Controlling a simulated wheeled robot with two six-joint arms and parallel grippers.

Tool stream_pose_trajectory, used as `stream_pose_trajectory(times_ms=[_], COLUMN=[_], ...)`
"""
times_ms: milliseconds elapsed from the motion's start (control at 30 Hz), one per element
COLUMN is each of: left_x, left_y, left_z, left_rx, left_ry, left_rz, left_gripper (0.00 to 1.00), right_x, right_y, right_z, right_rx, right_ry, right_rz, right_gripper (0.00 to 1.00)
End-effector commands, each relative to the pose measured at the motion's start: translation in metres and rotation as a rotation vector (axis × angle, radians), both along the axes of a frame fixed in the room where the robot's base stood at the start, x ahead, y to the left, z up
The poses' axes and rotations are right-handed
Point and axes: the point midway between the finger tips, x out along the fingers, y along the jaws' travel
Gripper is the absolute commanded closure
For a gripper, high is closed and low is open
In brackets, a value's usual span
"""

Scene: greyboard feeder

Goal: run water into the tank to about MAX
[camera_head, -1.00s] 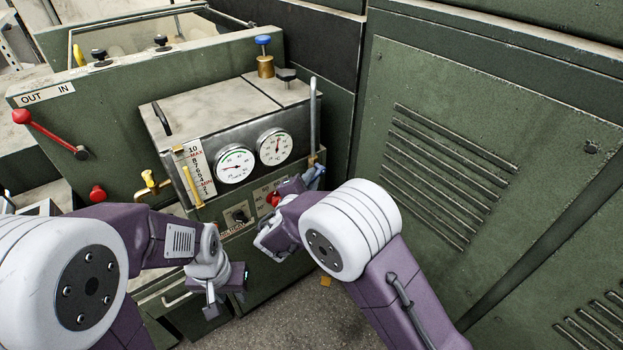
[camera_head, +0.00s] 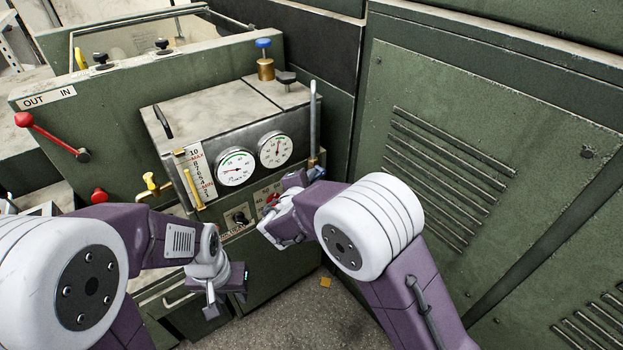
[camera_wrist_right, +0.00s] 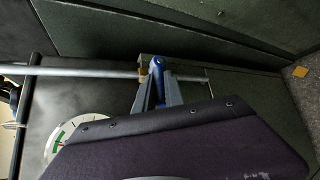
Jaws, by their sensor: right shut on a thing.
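The tank (camera_head: 225,108) is a grey metal box on the green machine. A level scale (camera_head: 203,172) marked MAX and MIN is on its front, beside a yellow-brass gauge tube (camera_head: 194,190); I cannot read the water level. A vertical grey pipe (camera_head: 312,115) stands at the tank's right, with a blue valve handle (camera_head: 316,173) at its lower end. My right gripper is shut on this handle; in the right wrist view its fingers (camera_wrist_right: 158,92) close around the blue part, mostly behind my purple wrist. My left gripper (camera_head: 226,297) hangs empty and open, low in front of the machine.
Two round dials (camera_head: 275,149) are on the tank front. A blue-topped brass valve (camera_head: 264,62) stands on top. A red lever (camera_head: 50,135) and a yellow tap (camera_head: 152,184) are at the left. A green louvred cabinet (camera_head: 480,150) closes off the right side.

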Motion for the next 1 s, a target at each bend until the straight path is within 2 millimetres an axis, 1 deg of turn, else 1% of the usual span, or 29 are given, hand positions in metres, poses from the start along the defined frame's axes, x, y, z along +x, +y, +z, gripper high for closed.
stream_pose_trajectory(times_ms=[33, 267, 500, 800, 1000], left_x=[0.0, 0.0, 0.0, 0.0, 0.0], left_y=[0.0, 0.0, 0.0, 0.0, 0.0], left_z=[0.004, 0.017, 0.04, 0.067, 0.076], left_rx=[0.0, 0.0, 0.0, 0.0, 0.0], left_ry=[0.0, 0.0, 0.0, 0.0, 0.0], left_rz=[0.0, 0.0, 0.0, 0.0, 0.0], left_gripper=[0.65, 0.65, 0.65, 0.65, 0.65], right_x=[0.0, 0.002, 0.005, 0.007, 0.009], right_y=[-0.001, -0.004, -0.007, -0.011, -0.012], right_z=[0.005, 0.015, 0.024, 0.028, 0.027], right_rx=[0.033, 0.2, 0.358, 0.493, 0.539], right_ry=[0.021, 0.142, 0.259, 0.359, 0.391], right_rz=[-0.002, -0.002, -0.002, -0.002, -0.001], right_gripper=[1.0, 1.0, 1.0, 1.0, 1.0])
